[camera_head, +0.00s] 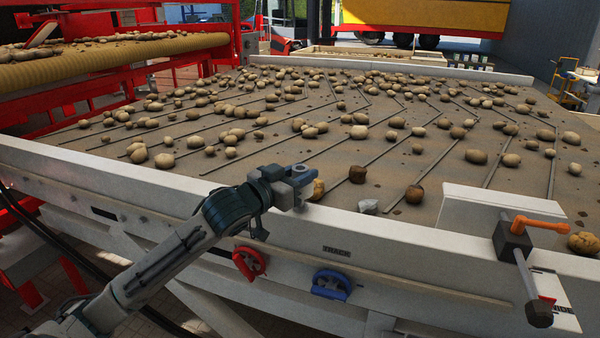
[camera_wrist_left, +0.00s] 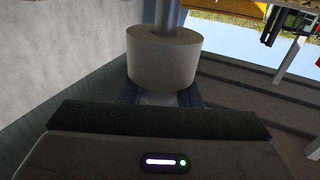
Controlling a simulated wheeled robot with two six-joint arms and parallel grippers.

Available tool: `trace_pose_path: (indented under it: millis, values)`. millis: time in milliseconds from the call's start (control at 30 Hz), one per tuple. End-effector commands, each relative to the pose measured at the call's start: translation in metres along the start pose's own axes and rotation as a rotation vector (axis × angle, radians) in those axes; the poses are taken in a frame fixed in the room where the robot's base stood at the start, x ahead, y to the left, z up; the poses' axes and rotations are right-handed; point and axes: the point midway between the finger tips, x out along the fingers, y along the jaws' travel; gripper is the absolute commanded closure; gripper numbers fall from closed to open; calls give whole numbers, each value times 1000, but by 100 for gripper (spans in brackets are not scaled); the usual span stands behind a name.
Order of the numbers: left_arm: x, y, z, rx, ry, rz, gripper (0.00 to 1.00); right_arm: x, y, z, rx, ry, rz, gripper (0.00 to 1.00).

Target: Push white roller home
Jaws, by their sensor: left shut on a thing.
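In the left wrist view a white cylindrical roller (camera_wrist_left: 162,60) sits on a grey metal shaft (camera_wrist_left: 167,14), right in front of my left gripper (camera_wrist_left: 160,97). The dark fingertips show at both sides of the roller's near end, and the gripper is shut on it. In the head view my left gripper (camera_head: 292,186) is at the near rail of the potato table, left of the red handle's right-hand neighbour, the blue handle. The roller is mostly hidden there by the gripper. My right gripper is in neither view.
The pale rail (camera_head: 400,237) runs along the potato table's front. A red handle (camera_head: 249,263) and a blue handle (camera_head: 331,285) sit below it. A dark block with an orange lever (camera_head: 540,224) stands at right. Many potatoes (camera_head: 360,132) lie on the brown table.

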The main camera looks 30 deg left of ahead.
Motion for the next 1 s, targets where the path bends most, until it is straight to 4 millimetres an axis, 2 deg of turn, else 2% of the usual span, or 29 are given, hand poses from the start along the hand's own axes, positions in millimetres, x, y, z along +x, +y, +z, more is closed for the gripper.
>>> trace_pose_path:
  millis: [1000]
  values:
    - [0, 0, 26, 0, 0, 0, 94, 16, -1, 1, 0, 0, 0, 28]
